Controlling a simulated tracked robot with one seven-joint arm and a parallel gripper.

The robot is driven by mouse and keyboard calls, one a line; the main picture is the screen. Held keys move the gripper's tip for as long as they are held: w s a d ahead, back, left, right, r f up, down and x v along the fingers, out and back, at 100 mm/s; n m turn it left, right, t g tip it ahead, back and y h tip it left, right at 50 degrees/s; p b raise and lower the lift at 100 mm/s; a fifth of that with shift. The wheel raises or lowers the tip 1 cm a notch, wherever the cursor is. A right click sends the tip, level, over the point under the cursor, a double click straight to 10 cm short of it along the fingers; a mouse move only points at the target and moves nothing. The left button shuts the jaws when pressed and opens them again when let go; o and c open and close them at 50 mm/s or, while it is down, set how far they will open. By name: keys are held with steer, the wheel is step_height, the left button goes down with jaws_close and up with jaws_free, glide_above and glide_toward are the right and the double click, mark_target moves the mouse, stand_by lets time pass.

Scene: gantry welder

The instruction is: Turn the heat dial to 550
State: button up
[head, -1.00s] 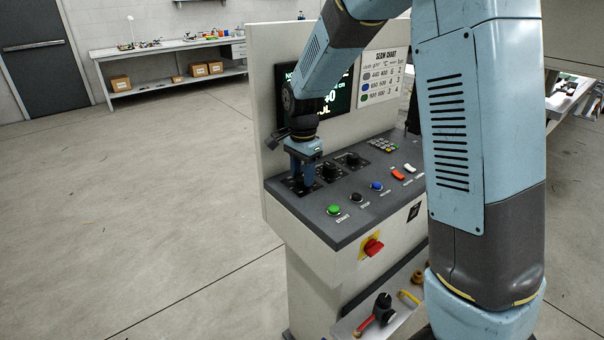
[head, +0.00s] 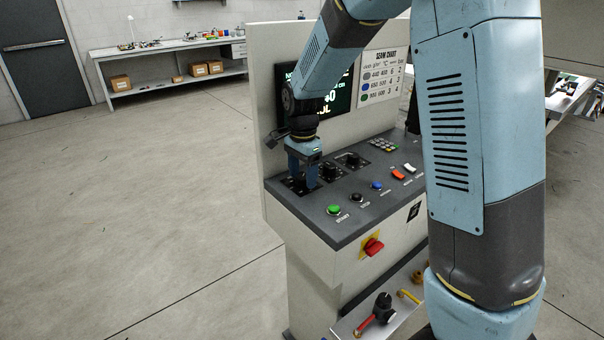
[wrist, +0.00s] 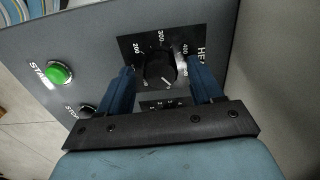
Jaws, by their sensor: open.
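The heat dial (wrist: 160,68) is a round black knob on a black plate with white numbers, with part of the "HEAT" label showing at its right in the wrist view. Numbers 200, 300 and 400 are readable around it. A white pointer mark on the knob points to the lower right in the picture; the number it faces is too small to read surely. My gripper (wrist: 160,72) is open, with one blue finger on each side of the dial. Contact cannot be told. In the head view my gripper (head: 303,182) is at the panel's left end and largely hides the dial.
The sloped control panel (head: 345,222) carries two more black dials (head: 329,172), a green start button (head: 333,209), a black stop button (wrist: 88,110), a blue button (head: 377,185) and rocker switches. A screen (head: 338,97) and seam chart (head: 381,75) stand behind. A red switch (head: 373,247) is on the front.

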mark_target(303, 176)
step_height(303, 176, up, 14)
steer(key=shift+f, duration=0.15)
stand_by(0.6)
steer(key=s+d+r+n+t, duration=0.2)
steer(key=s+d+n, duration=0.3)
steer(key=s+d, duration=0.4)
steer(key=s+d+r+n+t, duration=0.2)
steer(key=s+d+n, duration=0.3)
steer(key=s, duration=1.2)
steer(key=d+t, duration=0.1)
steer(key=d, duration=0.3)
steer(key=shift+d+r+n+t, duration=0.3)
steer(key=shift+r+n, duration=0.1)
